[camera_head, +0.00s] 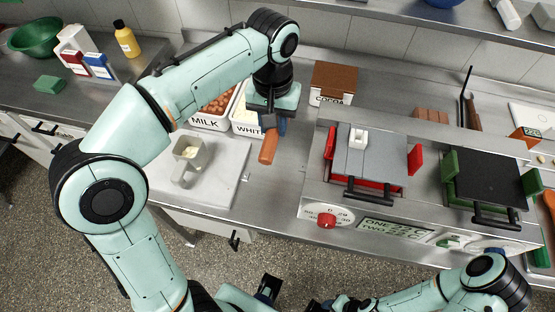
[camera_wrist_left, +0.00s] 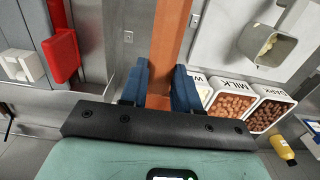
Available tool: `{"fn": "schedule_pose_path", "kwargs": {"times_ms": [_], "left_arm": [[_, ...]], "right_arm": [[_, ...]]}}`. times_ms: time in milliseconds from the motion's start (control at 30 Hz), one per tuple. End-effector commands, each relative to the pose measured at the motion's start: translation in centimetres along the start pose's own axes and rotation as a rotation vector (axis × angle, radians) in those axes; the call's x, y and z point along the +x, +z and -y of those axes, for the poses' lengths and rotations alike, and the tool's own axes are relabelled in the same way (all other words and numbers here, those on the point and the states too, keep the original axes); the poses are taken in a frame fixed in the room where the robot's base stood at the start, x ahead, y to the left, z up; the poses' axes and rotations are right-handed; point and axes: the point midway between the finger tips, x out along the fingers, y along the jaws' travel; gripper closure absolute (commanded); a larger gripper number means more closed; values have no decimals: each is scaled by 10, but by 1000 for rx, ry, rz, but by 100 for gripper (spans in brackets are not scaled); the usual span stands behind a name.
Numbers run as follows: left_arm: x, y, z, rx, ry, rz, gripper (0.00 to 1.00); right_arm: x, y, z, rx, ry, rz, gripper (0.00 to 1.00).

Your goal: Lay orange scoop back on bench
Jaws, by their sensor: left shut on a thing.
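The orange scoop (camera_head: 269,147) hangs below my left gripper (camera_head: 272,122) in the head view, over the steel bench (camera_head: 272,190). In the left wrist view its orange length (camera_wrist_left: 168,45) runs up between the two blue fingers of my left gripper (camera_wrist_left: 160,88), which are shut on it. The scoop's far end runs out of the wrist view. I cannot tell whether it touches the bench. My right arm comes in at the lower right of the head view; its fingers are not clear there.
Left of the scoop, a white board (camera_head: 220,190) holds a grey jug (camera_head: 187,160). Behind are chocolate tubs (camera_head: 211,124) and a cocoa box (camera_head: 333,82). Right is a machine with a red-handled grey lid (camera_head: 372,155) and a black one (camera_head: 488,175). Bare steel lies between board and machine.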

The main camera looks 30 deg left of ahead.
Motion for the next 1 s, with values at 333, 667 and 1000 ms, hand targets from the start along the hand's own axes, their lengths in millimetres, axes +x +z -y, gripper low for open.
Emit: {"fn": "schedule_pose_path", "kwargs": {"times_ms": [333, 667, 1000], "left_arm": [[95, 2, 1, 0, -3, 7, 100], [145, 0, 0, 0, -1, 1, 100], [183, 1, 1, -1, -1, 2, 100]], "right_arm": [[24, 3, -10, 3, 3, 9, 57], [31, 4, -12, 4, 4, 11, 57], [32, 4, -13, 4, 4, 12, 57]]}}
